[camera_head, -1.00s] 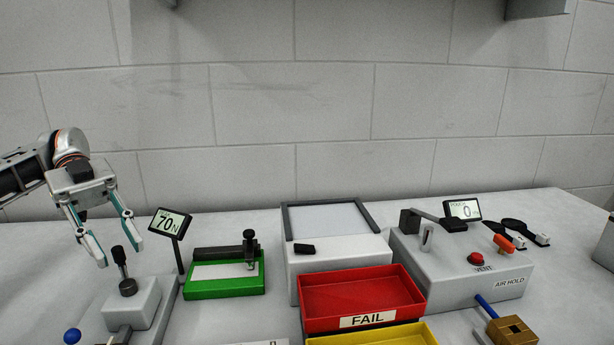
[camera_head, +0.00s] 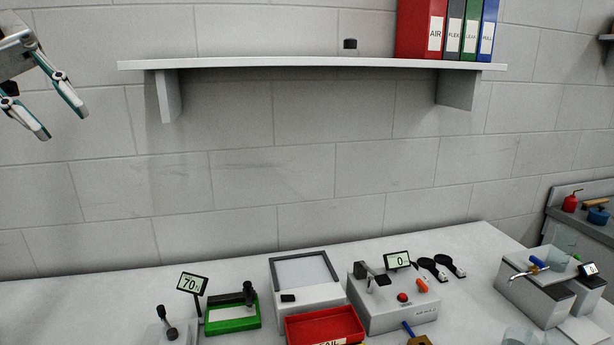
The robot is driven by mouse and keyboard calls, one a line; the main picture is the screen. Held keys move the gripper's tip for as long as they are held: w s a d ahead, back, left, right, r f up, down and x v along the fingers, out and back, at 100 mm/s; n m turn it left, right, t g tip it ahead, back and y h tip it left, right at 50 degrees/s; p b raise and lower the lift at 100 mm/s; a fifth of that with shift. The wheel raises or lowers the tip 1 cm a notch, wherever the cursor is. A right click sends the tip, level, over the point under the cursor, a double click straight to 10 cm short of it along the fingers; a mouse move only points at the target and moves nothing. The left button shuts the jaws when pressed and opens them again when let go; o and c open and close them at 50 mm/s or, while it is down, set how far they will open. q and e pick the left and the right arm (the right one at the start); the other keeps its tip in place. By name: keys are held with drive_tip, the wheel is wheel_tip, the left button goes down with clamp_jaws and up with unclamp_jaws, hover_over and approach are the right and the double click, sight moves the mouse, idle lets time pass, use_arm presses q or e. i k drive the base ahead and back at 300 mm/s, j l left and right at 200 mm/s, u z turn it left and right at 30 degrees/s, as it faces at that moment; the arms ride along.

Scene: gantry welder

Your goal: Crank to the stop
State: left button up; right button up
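A small device at the lower left of the bench has a black-knobbed crank lever (camera_head: 171,331) on a grey block. A display reading 70 (camera_head: 191,284) stands on a post beside it. My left gripper (camera_head: 64,118) is at the upper left, open and empty, its two fingers spread apart. In the picture it is well above and to the left of the lever, touching nothing. The lower part of the device is cut off by the frame's bottom edge. My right gripper is not in view.
On the bench are a green tray (camera_head: 232,325), a red FAIL tray (camera_head: 325,325), a grey box with a display reading 0 (camera_head: 397,260) and a red button (camera_head: 402,297). A shelf (camera_head: 310,64) with binders (camera_head: 430,29) juts from the wall above.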

sight(171, 334)
drive_tip(key=k, duration=0.95)
